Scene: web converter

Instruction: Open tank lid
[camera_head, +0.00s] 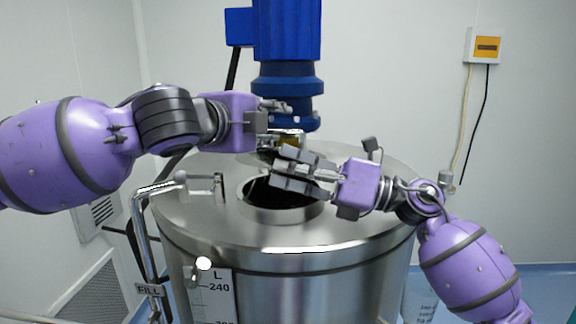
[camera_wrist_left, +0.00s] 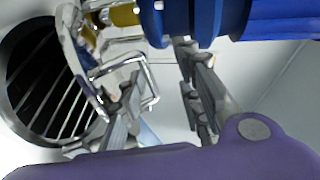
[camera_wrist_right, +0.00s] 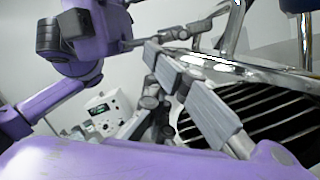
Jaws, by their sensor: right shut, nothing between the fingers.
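The steel tank (camera_head: 190,220) has a round, dark opening (camera_head: 275,192) in its top, uncovered at the front. Bars cross this opening (camera_wrist_left: 45,85) in the left wrist view. The lid (camera_wrist_left: 82,62) appears raised at the opening's edge, with a bent wire handle (camera_wrist_left: 135,70); in the head view it is mostly hidden behind my grippers. My left gripper (camera_head: 284,122) is open beside the raised lid and handle, below the blue motor; its fingers are apart in its wrist view (camera_wrist_left: 165,95). My right gripper (camera_head: 278,170) is shut and empty above the opening.
A blue motor (camera_head: 287,40) stands over the tank behind my left gripper. A bent steel pipe (camera_head: 138,225) and a small bracket (camera_head: 205,185) are at the tank's left. A wall box (camera_head: 485,46) hangs at right.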

